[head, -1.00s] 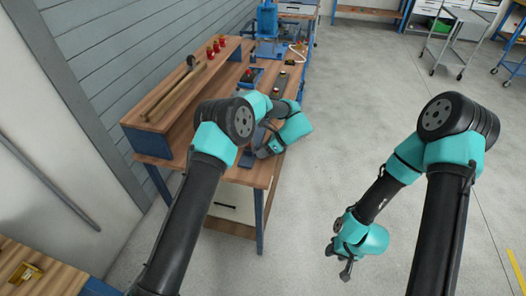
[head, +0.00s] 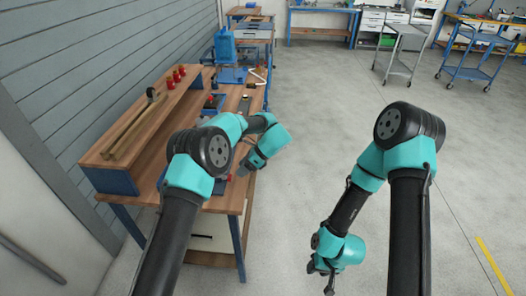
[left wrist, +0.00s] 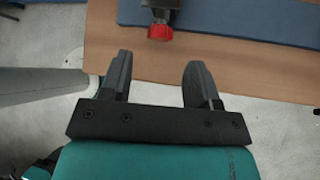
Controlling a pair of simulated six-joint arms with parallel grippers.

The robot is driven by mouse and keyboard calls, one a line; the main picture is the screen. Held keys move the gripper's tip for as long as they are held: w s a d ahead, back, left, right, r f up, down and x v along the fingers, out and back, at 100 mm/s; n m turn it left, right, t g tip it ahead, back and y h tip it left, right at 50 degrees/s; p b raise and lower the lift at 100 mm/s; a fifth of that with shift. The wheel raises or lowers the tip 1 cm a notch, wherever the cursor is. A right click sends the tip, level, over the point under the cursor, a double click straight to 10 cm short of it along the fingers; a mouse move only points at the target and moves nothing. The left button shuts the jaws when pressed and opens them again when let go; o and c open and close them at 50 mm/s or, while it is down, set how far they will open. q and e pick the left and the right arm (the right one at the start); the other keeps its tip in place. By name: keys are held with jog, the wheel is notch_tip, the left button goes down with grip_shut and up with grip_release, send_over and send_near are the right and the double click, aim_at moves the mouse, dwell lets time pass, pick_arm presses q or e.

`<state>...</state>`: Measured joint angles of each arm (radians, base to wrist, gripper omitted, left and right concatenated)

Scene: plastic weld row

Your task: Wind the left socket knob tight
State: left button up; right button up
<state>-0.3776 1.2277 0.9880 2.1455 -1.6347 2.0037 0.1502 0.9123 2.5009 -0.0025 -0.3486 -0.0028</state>
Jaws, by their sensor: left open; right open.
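In the left wrist view a red knob (left wrist: 160,32) sits at the end of a dark grey fitting, at the top of the picture over the bench edge. I cannot tell whether it is the left socket knob. My left gripper is open and empty; in that view its two fingers (left wrist: 157,74) point toward the knob with a gap between. In the head view the left gripper (head: 243,170) is at the bench's right edge, its fingers partly hidden. My right gripper (head: 322,272) hangs open and empty over the floor, away from the bench.
The wooden bench (head: 215,200) has a raised shelf (head: 128,150) with several red items (head: 175,78) and long rods. A blue mat (left wrist: 250,25) lies on the bench. A blue machine (head: 225,47) stands farther back. Open floor lies to the right, with a trolley (head: 402,52) beyond.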

pick_arm(q)
jog(key=v, duration=1.1)
jog(key=shift+r, duration=0.15)
jog(key=shift+w+d, duration=0.1)
